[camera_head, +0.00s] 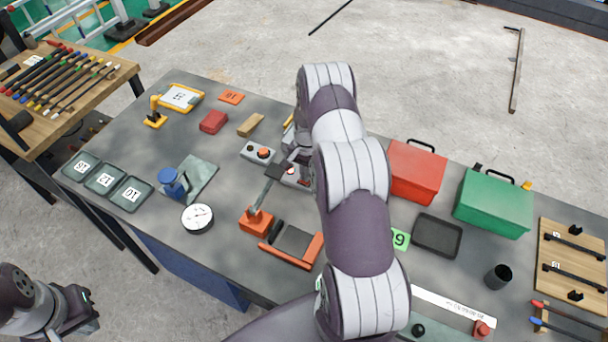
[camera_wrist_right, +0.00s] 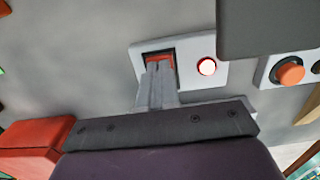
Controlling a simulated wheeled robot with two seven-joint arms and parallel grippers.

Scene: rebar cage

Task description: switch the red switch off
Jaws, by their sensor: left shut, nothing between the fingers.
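The red switch (camera_wrist_right: 160,58) sits in a dark recess of a light grey box (camera_wrist_right: 188,52). A glowing red lamp (camera_wrist_right: 207,66) is beside it on the same box. My right gripper (camera_wrist_right: 158,72) has its fingers together, with the tips at the switch, covering part of it; whether they touch cannot be told for sure. In the head view the box (camera_head: 292,180) is mostly hidden by my right gripper (camera_head: 288,172) and arm. My left gripper (camera_head: 88,308) is shut and empty at the lower left, away from the bench.
Another grey box with an orange button (camera_head: 263,153) stands close to the switch box. An orange-based lever (camera_head: 257,218) is in front. A red toolbox (camera_head: 416,172) and a green toolbox (camera_head: 493,203) stand to the right. Trays (camera_head: 130,194) and a gauge (camera_head: 198,218) are left.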

